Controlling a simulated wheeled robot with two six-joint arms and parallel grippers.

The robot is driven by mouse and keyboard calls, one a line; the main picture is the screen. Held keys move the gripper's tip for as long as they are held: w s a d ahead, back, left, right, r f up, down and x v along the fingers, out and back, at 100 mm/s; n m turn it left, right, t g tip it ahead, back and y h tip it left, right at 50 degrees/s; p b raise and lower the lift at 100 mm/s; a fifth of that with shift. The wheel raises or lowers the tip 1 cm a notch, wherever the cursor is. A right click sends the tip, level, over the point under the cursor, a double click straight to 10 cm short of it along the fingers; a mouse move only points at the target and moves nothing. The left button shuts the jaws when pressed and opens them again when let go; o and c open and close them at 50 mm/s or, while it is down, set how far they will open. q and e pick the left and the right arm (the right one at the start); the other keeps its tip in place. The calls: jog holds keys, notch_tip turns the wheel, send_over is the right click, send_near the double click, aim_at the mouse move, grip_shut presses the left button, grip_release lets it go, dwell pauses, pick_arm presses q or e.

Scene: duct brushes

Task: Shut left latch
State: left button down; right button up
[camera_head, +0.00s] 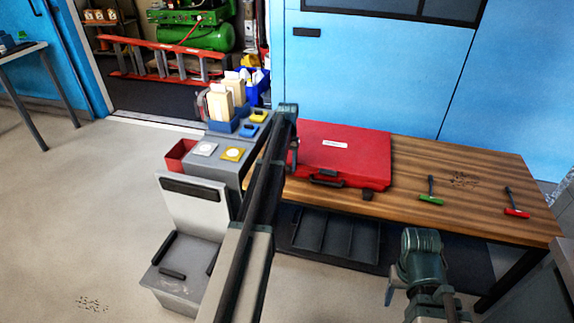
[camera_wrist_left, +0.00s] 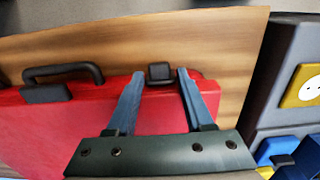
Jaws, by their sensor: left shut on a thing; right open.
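A closed red case (camera_head: 345,155) with a black handle (camera_head: 327,179) lies on the wooden bench. The head view shows its right latch (camera_head: 367,194) on the front edge; the left latch is hidden there behind my left arm. In the left wrist view, turned about, the left latch (camera_wrist_left: 160,73) is a small black block on the case's edge, right of the handle (camera_wrist_left: 63,74). My left gripper (camera_wrist_left: 160,74) has one finger on each side of this latch, shut on it. My right gripper (camera_head: 392,288) is low at front right, empty; its fingers are hard to make out.
A grey console (camera_head: 228,172) with yellow and blue parts stands close on the left. The bench between the case and tools is clear.

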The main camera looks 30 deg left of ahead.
aim_at(288, 166)
dwell(0.3)
pick_arm(q)
jog(key=c, duration=0.6)
grip_release()
jog(key=shift+r, duration=0.15)
notch_tip(288, 166, up, 14)
jog(key=p, duration=1.4)
jog(key=shift+f, duration=0.25)
jog(key=shift+w, duration=0.1)
